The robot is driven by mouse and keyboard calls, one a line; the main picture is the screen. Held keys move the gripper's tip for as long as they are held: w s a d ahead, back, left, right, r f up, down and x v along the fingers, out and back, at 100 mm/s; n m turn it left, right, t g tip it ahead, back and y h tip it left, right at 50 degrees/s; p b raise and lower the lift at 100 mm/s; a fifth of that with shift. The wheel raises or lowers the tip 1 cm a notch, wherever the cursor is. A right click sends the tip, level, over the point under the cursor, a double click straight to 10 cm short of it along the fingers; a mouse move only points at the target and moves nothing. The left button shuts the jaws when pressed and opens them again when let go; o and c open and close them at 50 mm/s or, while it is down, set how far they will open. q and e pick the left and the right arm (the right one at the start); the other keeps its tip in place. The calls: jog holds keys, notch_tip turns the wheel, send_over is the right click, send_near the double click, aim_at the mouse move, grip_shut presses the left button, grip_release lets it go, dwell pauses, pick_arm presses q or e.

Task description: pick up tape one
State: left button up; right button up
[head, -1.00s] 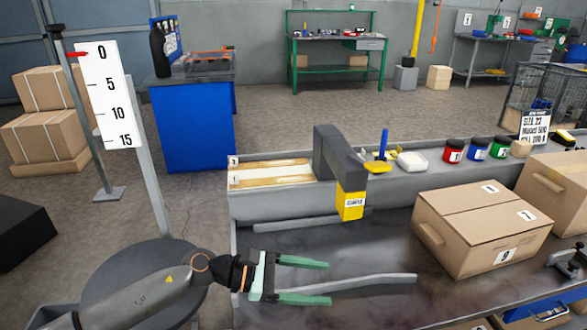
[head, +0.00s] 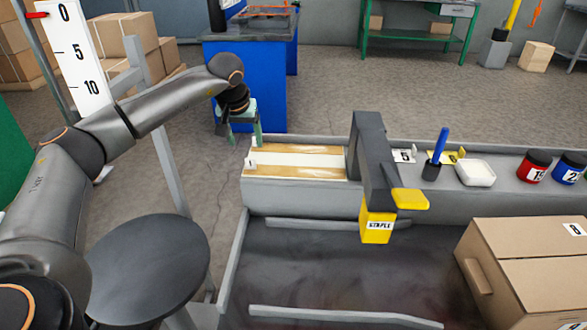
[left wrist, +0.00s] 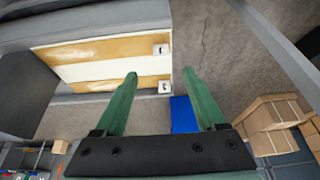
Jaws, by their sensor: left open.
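Two tan strips, the back one (head: 300,150) and the front one (head: 290,172), lie either side of a white band on the grey ledge, left of the stapler. Each has a small white tag at its left end; the front tag (head: 251,162) seems to read 1. I cannot tell for sure which is tape one. My left gripper (head: 243,136) is open and empty, pointing down by the strips' left end. In the left wrist view the strips (left wrist: 100,47) lie beyond my open fingers (left wrist: 160,73), and the tags (left wrist: 165,87) show between the fingertips. My right gripper is out of view.
A dark stapler post with a yellow head (head: 377,225) stands right of the strips. A carton (head: 530,270) is on the dark bench. A round stool (head: 147,265) stands at left.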

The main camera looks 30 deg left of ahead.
pick_arm(q)
send_over(250, 160)
jog(key=s+d, duration=0.1)
jog(key=s, duration=0.1)
jog(key=f, duration=0.4)
jog(key=shift+w+d+b, duration=0.1)
jog(key=shift+w+b, duration=0.1)
jog(key=shift+b, duration=0.1)
jog(key=shift+w+f, duration=0.15)
jog(key=shift+f, duration=0.4)
jog(key=b+x, duration=0.1)
jog(key=x, duration=0.3)
jog(key=shift+a+f, duration=0.2)
jog(key=shift+a, duration=0.1)
jog(key=c, duration=0.6)
grip_shut()
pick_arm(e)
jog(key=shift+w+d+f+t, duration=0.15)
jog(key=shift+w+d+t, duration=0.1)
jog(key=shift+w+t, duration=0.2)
